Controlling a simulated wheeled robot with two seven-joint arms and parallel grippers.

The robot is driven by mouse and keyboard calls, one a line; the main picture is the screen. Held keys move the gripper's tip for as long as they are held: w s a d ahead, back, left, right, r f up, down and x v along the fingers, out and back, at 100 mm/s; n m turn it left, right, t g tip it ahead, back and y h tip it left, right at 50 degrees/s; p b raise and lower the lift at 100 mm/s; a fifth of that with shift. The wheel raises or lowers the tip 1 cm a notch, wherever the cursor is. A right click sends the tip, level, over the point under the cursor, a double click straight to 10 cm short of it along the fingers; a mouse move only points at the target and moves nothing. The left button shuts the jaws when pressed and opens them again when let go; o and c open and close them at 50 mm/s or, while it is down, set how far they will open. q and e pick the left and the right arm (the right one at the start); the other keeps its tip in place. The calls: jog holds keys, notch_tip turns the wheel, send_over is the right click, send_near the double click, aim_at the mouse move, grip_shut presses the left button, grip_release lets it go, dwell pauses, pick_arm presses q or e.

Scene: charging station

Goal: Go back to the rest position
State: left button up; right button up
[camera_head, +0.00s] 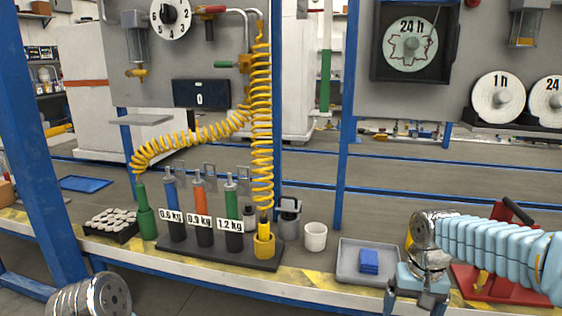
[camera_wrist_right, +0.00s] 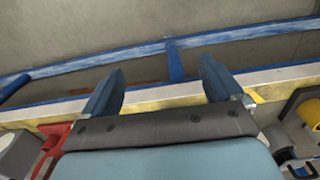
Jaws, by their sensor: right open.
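My right gripper (camera_head: 416,303) is at the lower right in the head view, just in front of the bench's front edge, beside the grey tray. In the right wrist view its two blue fingers (camera_wrist_right: 162,82) stand wide apart with nothing between them. A chrome joint of my left arm shows at the bottom left of the head view; the left gripper itself is out of view.
The grey tray (camera_head: 345,271) holds a blue block (camera_head: 369,261). A white cup (camera_head: 315,237), a dark rack (camera_head: 215,257) of labelled cylinders and a red stand (camera_head: 470,292) are on the bench. A yellow coiled hose (camera_head: 262,130) hangs above the rack.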

jog(key=s+a+f+n+y, duration=0.1)
jog(key=a+f, duration=0.4)
jog(key=f, duration=0.6)
jog(key=s+a+f+n+y, duration=0.1)
jog(key=a+f, duration=0.4)
jog(key=f, duration=0.5)
jog(key=s+a+f+y, duration=0.1)
jog(key=s+a+f, duration=0.2)
jog(key=s+f, duration=0.3)
jog(key=s+a+f+y, duration=0.1)
jog(key=s+a+f, duration=0.2)
jog(key=s+f, duration=0.3)
notch_tip(320, 180, down, 2)
jog(key=shift+f+m, duration=0.15)
jog(key=shift+m, duration=0.25)
jog(key=shift+s+a, duration=0.1)
